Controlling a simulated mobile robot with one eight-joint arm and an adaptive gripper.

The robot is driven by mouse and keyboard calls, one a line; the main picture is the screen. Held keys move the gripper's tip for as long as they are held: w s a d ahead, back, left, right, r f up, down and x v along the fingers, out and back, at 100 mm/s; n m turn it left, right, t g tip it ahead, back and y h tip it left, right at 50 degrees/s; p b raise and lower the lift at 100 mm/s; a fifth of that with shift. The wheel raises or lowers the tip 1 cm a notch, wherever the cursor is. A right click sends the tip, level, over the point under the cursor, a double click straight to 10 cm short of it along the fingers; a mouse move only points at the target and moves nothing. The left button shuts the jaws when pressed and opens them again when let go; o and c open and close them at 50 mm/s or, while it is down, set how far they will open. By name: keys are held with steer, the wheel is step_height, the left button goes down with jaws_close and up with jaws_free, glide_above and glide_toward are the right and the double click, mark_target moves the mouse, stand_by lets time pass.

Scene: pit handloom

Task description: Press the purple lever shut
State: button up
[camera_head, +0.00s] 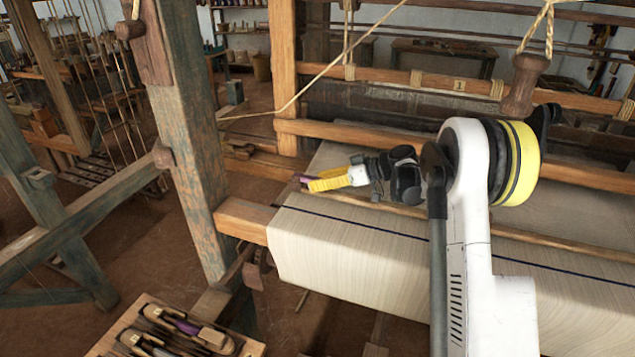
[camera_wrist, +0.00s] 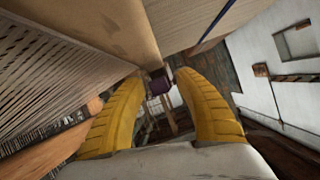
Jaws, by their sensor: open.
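The purple lever (camera_wrist: 160,86) shows in the wrist view as a small dark purple block under a brown beam end, in the gap between my yellow fingertips. In the head view a small purplish piece, likely the same lever (camera_head: 302,179), shows just past the fingertips. My gripper (camera_wrist: 158,80) is open, with fingers apart and nothing held. In the head view my gripper (camera_head: 313,185) points left, at the left end of the cloth-covered loom beam. I cannot tell whether a finger touches the lever, nor how far the lever is swung.
Pale cloth (camera_head: 350,245) covers the loom beam below my arm. A thick wooden post (camera_head: 190,150) stands to the left. A wooden tray (camera_head: 247,348) with shuttles, one holding purple thread, is at the lower left. A cord crosses above my gripper.

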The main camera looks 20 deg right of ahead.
steer(key=v, duration=1.1)
steer(key=shift+s+d+r, duration=0.1)
steer(key=shift+s+d, duration=0.1)
steer(key=shift+d, duration=0.1)
